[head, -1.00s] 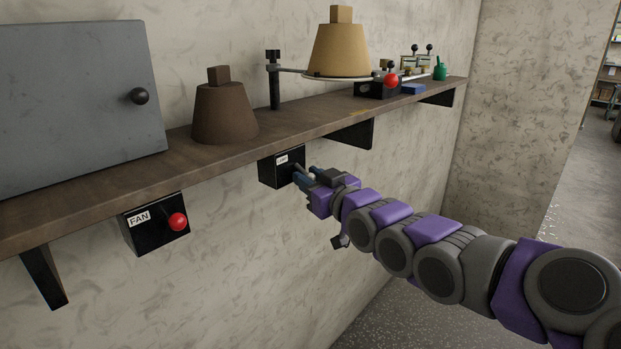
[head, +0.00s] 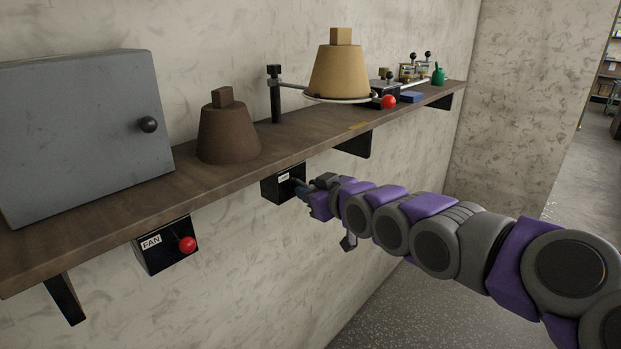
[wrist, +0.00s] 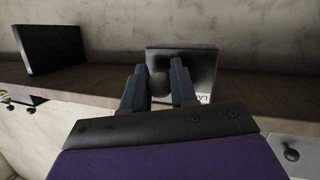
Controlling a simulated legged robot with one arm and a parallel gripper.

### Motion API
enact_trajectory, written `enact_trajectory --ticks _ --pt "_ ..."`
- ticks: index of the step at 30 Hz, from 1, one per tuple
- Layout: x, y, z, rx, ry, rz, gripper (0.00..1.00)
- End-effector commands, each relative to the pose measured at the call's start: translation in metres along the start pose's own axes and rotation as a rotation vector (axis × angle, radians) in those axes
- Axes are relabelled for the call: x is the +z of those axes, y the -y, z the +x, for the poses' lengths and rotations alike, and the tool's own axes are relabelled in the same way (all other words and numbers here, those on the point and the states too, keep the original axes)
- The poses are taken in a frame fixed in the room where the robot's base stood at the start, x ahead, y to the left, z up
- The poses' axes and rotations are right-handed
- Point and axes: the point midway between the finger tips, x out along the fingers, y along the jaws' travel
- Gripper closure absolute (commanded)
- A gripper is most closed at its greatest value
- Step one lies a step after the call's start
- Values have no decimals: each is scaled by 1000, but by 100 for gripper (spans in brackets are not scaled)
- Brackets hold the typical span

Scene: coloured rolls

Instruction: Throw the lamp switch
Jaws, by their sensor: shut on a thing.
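The lamp switch is a black box (head: 278,188) with a small white label, mounted under the shelf in the head view. My gripper (head: 302,189) is up against the front of this box. In the wrist view the switch box (wrist: 199,60) shows with part of its label, upside down. There my gripper (wrist: 159,77) has a finger on each side of the switch's dark round knob (wrist: 158,85) and is shut on it. In the head view the knob is hidden by my fingers.
The fan switch (head: 165,246) with its red knob hangs under the shelf (head: 130,222) to the left. A grey cabinet (head: 75,130), a brown weight (head: 228,132) and a tan weight (head: 339,72) on a plate are above. Shelf brackets (head: 354,144) project below. Open floor lies right.

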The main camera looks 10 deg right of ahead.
Motion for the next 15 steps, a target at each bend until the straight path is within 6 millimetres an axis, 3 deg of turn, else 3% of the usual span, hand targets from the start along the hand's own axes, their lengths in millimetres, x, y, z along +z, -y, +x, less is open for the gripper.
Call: enact_trajectory --ticks 1,15 --pt "-12 -1 -3 -5 40 -13 100" --pt "-25 -4 -4 -37 411 -111 100"
